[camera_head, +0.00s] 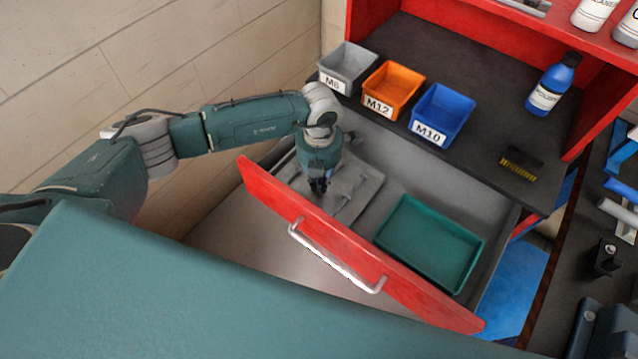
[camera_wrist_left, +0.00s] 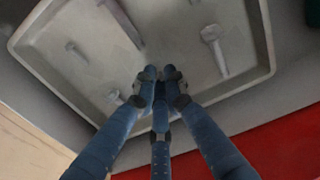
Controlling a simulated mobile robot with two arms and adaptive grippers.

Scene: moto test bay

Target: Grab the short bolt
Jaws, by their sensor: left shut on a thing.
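My left gripper (camera_head: 318,187) reaches down into the open drawer, over the grey tray (camera_head: 370,187). In the left wrist view its fingertips (camera_wrist_left: 160,76) are close together, shut on a small bolt that the fingers almost wholly hide. Several bolts lie loose on the tray in that view: one with a wide head (camera_wrist_left: 216,50) at right, a thin one (camera_wrist_left: 76,51) at left, a small one (camera_wrist_left: 114,96) just left of the fingers, and a longer shaft (camera_wrist_left: 124,22) beyond the fingertips. My right gripper is not in view.
The drawer's red front (camera_head: 350,262) with its handle stands near the gripper. An empty green tray (camera_head: 430,243) lies at right in the drawer.

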